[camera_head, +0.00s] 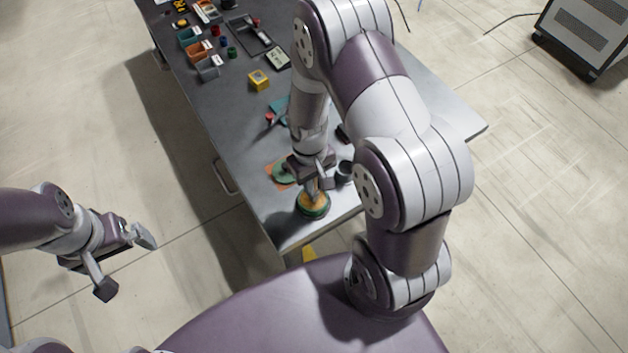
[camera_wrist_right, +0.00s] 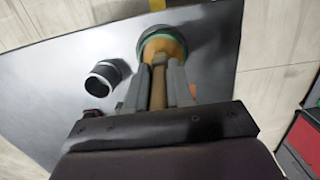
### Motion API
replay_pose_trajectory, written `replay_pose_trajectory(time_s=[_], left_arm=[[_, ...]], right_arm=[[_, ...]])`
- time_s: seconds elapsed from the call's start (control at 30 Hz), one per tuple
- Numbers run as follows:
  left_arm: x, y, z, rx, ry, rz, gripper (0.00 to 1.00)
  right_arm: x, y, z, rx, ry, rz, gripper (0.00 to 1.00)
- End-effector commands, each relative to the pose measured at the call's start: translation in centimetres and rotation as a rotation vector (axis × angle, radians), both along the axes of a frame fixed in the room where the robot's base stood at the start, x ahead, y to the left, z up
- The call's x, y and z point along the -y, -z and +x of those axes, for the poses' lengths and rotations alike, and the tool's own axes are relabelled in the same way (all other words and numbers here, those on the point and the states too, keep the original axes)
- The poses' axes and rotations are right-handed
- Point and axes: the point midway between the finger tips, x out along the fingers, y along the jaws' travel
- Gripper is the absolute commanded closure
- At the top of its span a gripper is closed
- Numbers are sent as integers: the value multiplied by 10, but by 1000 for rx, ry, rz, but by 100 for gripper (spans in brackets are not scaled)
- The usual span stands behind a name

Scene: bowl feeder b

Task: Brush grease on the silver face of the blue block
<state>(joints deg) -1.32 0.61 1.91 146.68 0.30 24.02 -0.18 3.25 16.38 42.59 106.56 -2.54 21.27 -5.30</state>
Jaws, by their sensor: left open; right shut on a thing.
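My right gripper (camera_head: 314,182) is shut on an upright brown brush handle, which shows between its fingers in the right wrist view (camera_wrist_right: 158,88). The brush's lower end is in or just above a round green-rimmed pot (camera_head: 313,213) with orange-yellow content, near the table's front corner; the pot also shows in the right wrist view (camera_wrist_right: 162,36). The bristles are hidden. My left gripper (camera_head: 125,263) is open and empty, off the table at the left. I cannot make out a blue block with a silver face for sure; a teal piece (camera_head: 279,105) lies partly behind my right arm.
A dark cup (camera_head: 344,172) stands right of the pot. A green disc (camera_head: 281,173) lies on an orange square to its left. A yellow block (camera_head: 258,80) and small bins (camera_head: 208,68) are farther back. The table's left strip is clear.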

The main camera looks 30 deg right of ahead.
Motion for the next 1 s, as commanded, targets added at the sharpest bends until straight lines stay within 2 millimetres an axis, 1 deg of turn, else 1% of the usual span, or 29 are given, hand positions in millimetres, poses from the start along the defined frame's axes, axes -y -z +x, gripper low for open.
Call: replay_pose_trajectory(time_s=[1.0], left_arm=[[0, 7, 0, 0, 0, 0, 0]], right_arm=[[0, 10, 0, 0, 0, 0, 100]])
